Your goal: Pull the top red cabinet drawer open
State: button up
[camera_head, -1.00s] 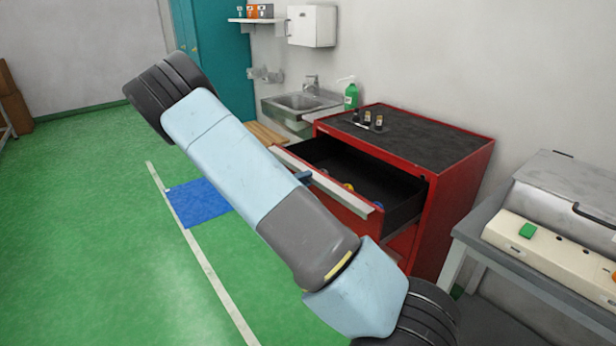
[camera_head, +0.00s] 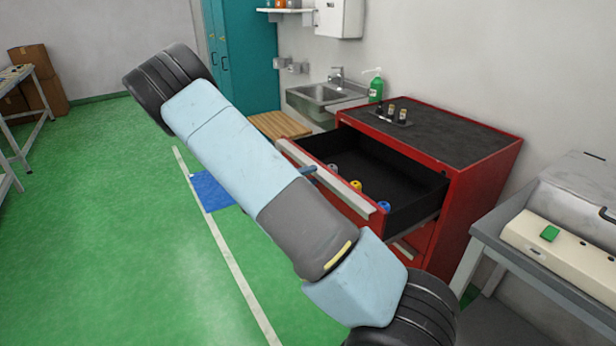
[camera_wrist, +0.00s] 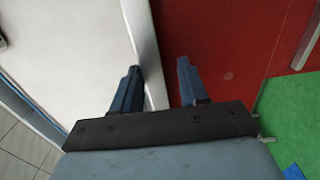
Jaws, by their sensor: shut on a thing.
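The red cabinet (camera_head: 490,165) stands against the wall with a dark top. Its top drawer (camera_head: 405,180) is pulled well out, showing a black interior with several small coloured items. A pale handle strip (camera_head: 345,188) runs along the drawer's front edge. My gripper (camera_head: 309,170) is at the middle of that strip, mostly hidden behind my arm. In the wrist view, my gripper (camera_wrist: 160,72) has its two blue fingers on either side of the pale strip's edge (camera_wrist: 148,60), shut on it, with the red drawer front (camera_wrist: 220,45) at right.
A grey bench (camera_head: 540,260) with a cream box stands right of the cabinet. A sink (camera_head: 318,93) and a wooden slatted piece (camera_head: 280,125) are behind it. The green floor at left is open, with a white line and blue patch (camera_head: 212,192).

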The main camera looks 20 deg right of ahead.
jog(key=shift+o, duration=0.9)
jog(key=shift+w+r, duration=0.1)
jog(key=shift+a, duration=0.1)
jog(key=s+a, duration=0.2)
jog(key=a, duration=1.1)
jog(key=shift+s+a, duration=0.15)
jog(key=shift+s, duration=0.15)
jog(key=s+d+r+m+g+y, duration=0.25)
jog(key=s+d+r+y, duration=0.2)
jog(key=s+r, duration=0.25)
jog(key=s+d+r+m+g+y, duration=0.1)
jog(key=s+d+r+g+y, duration=0.2)
jog(key=s+r+y, duration=0.4)
jog(key=s+a+r+t+y, duration=0.1)
jog(key=s+r+t+y, duration=0.2)
jog(key=s+r, duration=0.4)
jog(key=s+a+r+n+t+y, duration=0.1)
jog(key=s+r+t+y, duration=0.2)
jog(key=s+r, duration=0.4)
jog(key=shift+s+a+r+t, duration=0.3)
jog(key=shift+s+t, duration=0.55)
jog(key=shift+s, duration=1.25)
